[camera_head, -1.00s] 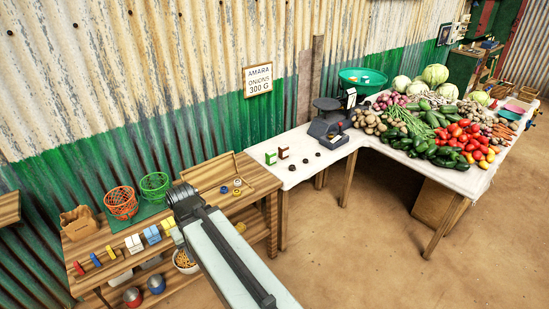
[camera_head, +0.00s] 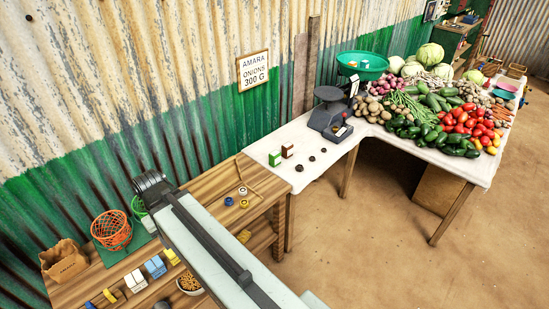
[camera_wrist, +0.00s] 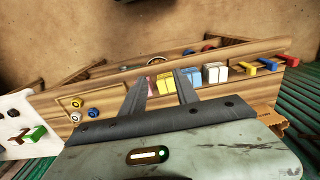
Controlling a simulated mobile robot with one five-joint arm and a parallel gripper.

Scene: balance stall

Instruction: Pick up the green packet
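The green packet (camera_head: 275,158) stands upright on the white-topped table (camera_head: 262,150), beside a dark red packet (camera_head: 287,151). In the wrist view the green packet (camera_wrist: 36,133) shows at the far left, well away from my gripper, and the red one (camera_wrist: 17,138) is beside it. My gripper (camera_wrist: 160,82) is open, with nothing between its fingers, and faces the wooden bench with its small boxes. In the head view my arm crosses the bench, left of the packets, and its fingers are hidden.
Several dark round weights lie near the packets, with a dark scale (camera_head: 329,115) behind them. The wooden bench (camera_head: 215,190) carries an orange basket (camera_head: 112,231), a paper bag (camera_head: 65,260) and small coloured boxes. Vegetables (camera_head: 440,115) cover the right of the table. Floor in front is clear.

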